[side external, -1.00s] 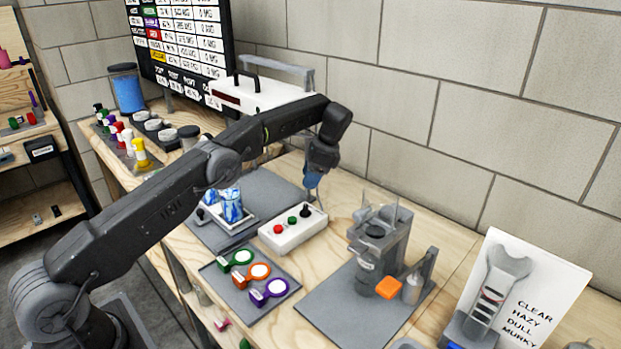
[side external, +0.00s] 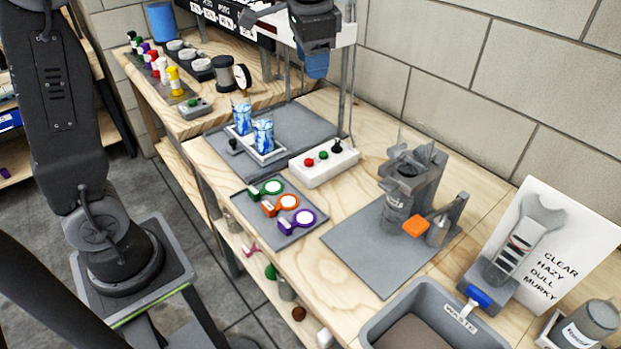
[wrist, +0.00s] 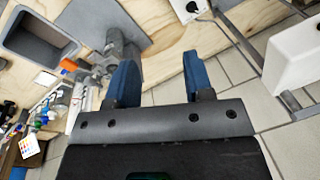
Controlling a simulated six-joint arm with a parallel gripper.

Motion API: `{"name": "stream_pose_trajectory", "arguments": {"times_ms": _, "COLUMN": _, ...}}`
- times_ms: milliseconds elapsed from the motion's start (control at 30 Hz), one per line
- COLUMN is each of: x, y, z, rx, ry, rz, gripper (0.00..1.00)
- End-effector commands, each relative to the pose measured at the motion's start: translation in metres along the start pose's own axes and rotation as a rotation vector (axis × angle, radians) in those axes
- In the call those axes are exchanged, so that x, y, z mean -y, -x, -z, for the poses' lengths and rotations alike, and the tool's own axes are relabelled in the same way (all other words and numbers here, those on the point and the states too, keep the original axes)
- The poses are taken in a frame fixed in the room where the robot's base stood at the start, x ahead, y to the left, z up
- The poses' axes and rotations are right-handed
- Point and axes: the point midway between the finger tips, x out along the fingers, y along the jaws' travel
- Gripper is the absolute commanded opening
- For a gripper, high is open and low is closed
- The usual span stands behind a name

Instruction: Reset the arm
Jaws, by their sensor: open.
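My gripper (side external: 316,66) hangs at the top middle of the side view, in front of the display board and well above the bench. In the wrist view its two blue fingers (wrist: 161,75) stand apart with nothing between them. Beyond them lie the bench edge and the block wall. My arm stands upright at the left of the side view. Its upper part is out of the picture.
Below are two blue-and-white cups (side external: 263,137) on a tray, a white button box (side external: 324,165) and colored ring tools (side external: 286,203). A grey stand (side external: 408,172), a waste bin (side external: 478,331) and a sign (side external: 563,250) are at right. Thin metal posts rise near the gripper.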

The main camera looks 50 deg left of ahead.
Motion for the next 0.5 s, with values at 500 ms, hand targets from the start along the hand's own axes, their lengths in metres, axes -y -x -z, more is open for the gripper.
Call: {"name": "stream_pose_trajectory", "arguments": {"times_ms": 500, "x": -0.099, "y": 0.001, "z": -0.156, "rx": -0.306, "ry": 0.327, "rz": -0.03, "gripper": 0.47}}
